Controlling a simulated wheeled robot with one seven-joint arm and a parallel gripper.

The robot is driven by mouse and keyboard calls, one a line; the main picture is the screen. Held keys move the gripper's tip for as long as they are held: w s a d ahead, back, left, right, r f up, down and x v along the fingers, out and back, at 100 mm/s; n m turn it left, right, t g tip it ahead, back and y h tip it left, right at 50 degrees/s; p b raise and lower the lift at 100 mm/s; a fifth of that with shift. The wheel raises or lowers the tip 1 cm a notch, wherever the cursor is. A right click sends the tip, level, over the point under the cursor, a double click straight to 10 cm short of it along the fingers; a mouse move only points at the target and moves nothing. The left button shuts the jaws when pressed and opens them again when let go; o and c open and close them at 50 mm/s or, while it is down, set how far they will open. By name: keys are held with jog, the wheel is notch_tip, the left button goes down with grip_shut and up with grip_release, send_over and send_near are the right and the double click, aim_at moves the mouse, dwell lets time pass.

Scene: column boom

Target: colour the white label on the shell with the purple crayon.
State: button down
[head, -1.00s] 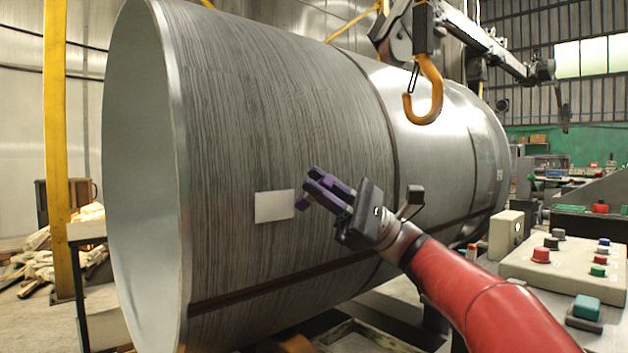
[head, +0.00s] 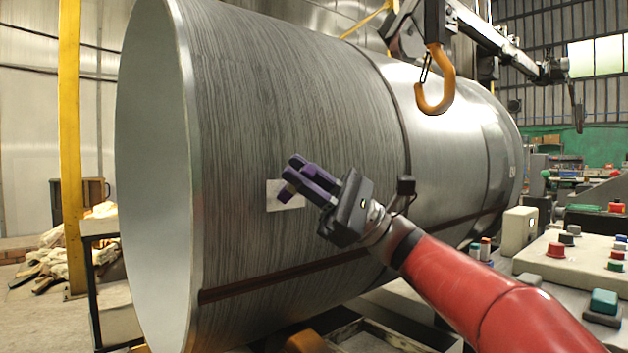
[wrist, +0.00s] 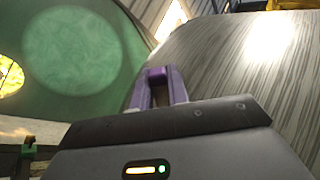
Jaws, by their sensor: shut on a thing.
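The shell (head: 290,95) is a large grey metal cylinder lying on its side, with its open end at the left. The white label (head: 272,201) is a small rectangle on its near side; my gripper and the crayon hide part of it. No purple shows on the visible part. My gripper (head: 295,170) has purple fingers and is shut on the purple crayon (head: 283,192), whose end shows below the fingertips in front of the label. I cannot tell whether it touches. In the wrist view the crayon (wrist: 157,73) is a dark purple piece between the fingertips.
An orange hook (head: 438,85) hangs from a boom in front of the shell's upper right. A control panel (head: 570,262) with coloured buttons stands at the right. A yellow post (head: 70,150) and a wood pile (head: 70,255) are at the left.

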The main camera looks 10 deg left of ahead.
jog(key=shift+w+d+r+p, duration=0.5)
jog(key=shift+w+d+p, duration=1.25)
jog(key=shift+w, duration=0.4)
jog(key=s+a+b, duration=0.3)
jog(key=s+a, duration=0.2)
jog(key=s, duration=0.1)
jog(key=shift+s+a+b, duration=0.25)
jog(key=shift+s+b, duration=0.05)
jog(key=shift+b, duration=0.1)
dwell(0.4)
jog(key=s+d+b, duration=0.3)
jog(key=s+d, duration=0.1)
jog(key=shift+d, duration=0.3)
dwell(0.4)
